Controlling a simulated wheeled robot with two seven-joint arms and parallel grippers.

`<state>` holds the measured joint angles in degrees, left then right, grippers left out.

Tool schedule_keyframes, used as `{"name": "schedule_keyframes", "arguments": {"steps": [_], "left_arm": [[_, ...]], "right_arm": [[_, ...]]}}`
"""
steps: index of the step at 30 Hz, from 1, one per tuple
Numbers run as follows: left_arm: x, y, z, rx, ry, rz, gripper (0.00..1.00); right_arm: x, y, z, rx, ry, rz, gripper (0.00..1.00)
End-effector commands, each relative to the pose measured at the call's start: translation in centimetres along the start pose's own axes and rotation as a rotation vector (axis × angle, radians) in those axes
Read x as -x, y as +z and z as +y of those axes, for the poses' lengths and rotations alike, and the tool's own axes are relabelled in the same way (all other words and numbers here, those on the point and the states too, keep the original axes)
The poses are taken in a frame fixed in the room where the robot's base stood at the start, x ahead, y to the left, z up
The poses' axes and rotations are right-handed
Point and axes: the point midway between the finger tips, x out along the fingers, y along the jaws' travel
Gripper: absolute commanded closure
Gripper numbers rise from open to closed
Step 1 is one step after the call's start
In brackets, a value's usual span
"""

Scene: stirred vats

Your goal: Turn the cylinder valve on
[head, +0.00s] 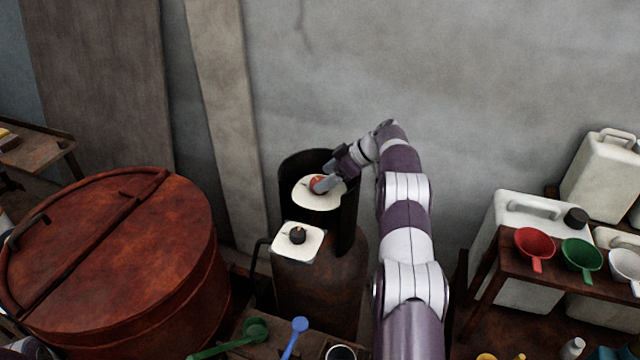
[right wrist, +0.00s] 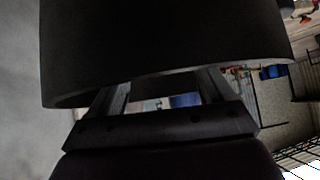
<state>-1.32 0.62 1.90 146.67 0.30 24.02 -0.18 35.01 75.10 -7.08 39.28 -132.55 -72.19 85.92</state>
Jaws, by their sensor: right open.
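A rusty gas cylinder (head: 318,285) stands in the middle of the head view, with a tall dark curved guard (head: 287,190) around its top. A red round valve knob (head: 316,183) sits against a white plate (head: 316,203) within the guard. A dark knob (head: 298,236) sits on a second white plate (head: 282,250) lower in front. My right gripper (head: 322,186) is open at the red knob; whether it touches it I cannot tell. In the right wrist view the dark guard (right wrist: 165,45) hides the fingertips and the knob. My left gripper is out of view.
A large rusty lidded vat (head: 110,240) stands at left. Green (head: 240,335) and blue (head: 296,335) scoops lie in front of the cylinder. A small table with red (head: 534,243) and green (head: 581,254) funnel-like scoops and white canisters (head: 505,215) stand at right. A grey wall is behind.

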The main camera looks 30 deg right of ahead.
Motion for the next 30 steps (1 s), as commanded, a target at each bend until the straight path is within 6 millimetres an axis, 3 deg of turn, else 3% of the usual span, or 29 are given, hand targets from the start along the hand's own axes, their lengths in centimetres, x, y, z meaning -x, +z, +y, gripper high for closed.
{"name": "schedule_keyframes", "arguments": {"steps": [1,3,10,15,23,26,29,30], "left_arm": [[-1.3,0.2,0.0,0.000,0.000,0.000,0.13],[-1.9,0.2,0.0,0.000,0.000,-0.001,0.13],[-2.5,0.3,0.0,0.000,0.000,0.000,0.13],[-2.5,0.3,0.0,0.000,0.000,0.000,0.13],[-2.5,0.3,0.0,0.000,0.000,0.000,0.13],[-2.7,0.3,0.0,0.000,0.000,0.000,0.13],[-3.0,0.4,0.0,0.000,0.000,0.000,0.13],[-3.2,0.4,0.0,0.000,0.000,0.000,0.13]], "right_arm": [[0.9,0.5,0.1,0.002,0.006,0.000,0.19],[3.0,0.4,0.1,0.001,0.005,0.000,0.19],[8.2,0.0,0.1,0.002,0.003,0.001,0.19],[9.4,0.0,0.0,0.000,0.001,0.000,0.19],[9.1,-0.2,-0.1,0.004,-0.003,0.000,0.19],[7.8,-3.6,-1.2,0.065,-0.024,0.001,0.19],[5.5,-10.9,-5.2,0.160,-0.093,0.049,0.19],[4.6,-14.8,-7.4,0.171,-0.135,0.141,0.19]]}}
